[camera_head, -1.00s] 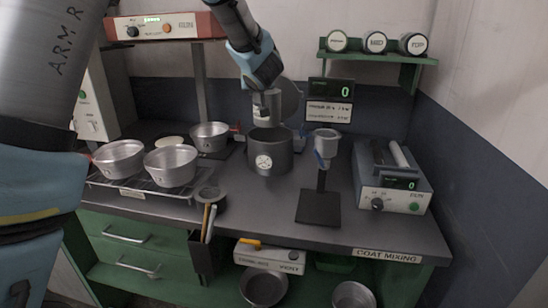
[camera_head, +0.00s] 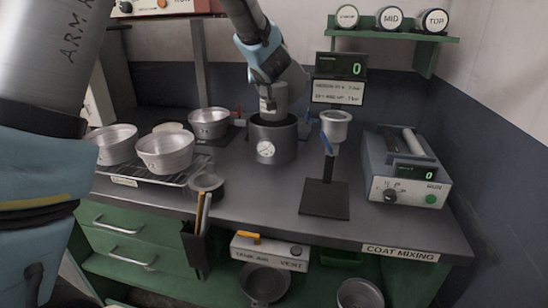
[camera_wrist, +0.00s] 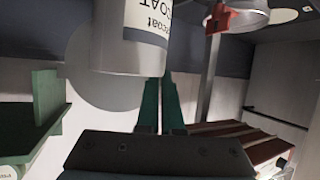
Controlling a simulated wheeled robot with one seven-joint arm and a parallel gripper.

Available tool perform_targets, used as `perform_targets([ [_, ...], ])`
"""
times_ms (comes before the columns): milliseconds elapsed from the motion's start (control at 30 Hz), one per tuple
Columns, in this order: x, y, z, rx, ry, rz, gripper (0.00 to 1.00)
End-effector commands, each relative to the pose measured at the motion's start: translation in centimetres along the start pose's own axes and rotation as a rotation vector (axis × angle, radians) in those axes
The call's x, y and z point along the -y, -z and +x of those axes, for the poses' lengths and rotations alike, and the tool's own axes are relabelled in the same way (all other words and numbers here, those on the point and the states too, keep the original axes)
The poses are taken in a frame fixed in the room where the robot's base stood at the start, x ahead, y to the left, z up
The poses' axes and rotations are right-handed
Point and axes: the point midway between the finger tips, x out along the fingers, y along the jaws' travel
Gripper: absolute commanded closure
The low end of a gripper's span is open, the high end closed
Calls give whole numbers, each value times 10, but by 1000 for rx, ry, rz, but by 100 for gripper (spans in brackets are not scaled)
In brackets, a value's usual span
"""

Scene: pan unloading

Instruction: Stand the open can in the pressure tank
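The open can (camera_head: 273,101) is a grey and white cylinder with a label. It hangs upright from my gripper over the mouth of the pressure tank. In the wrist view the can (camera_wrist: 115,50) fills the upper left, its label upside down. My gripper (camera_wrist: 161,85) has its green fingers close together at the can's edge, shut on its wall. The pressure tank (camera_head: 274,147) is a dark grey pot with a round white gauge on its front and an open top. The can's lower end is at the tank's rim; I cannot tell how deep it is.
A dark stand with a metal cup (camera_head: 334,127) is close to the tank's right. A metal pan (camera_head: 209,122) is to its left, with more pans on a wire rack (camera_head: 150,177). A grey device (camera_head: 404,170) is at the right. Bare counter (camera_head: 259,203) lies in front.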

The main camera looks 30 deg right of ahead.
Motion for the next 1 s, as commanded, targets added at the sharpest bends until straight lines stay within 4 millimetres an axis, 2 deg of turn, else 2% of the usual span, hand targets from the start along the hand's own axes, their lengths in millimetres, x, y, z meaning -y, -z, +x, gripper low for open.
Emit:
perform_targets([
  [33, 0, -11, 5, -3, 0, -1, 100],
  [267, 1, -26, 12, -2, 2, 1, 100],
  [500, 2, -63, 28, 0, 2, 2, 100],
  [767, 2, -81, 36, -3, 1, 0, 100],
  [1000, 2, -108, 48, -1, 1, 0, 100],
])
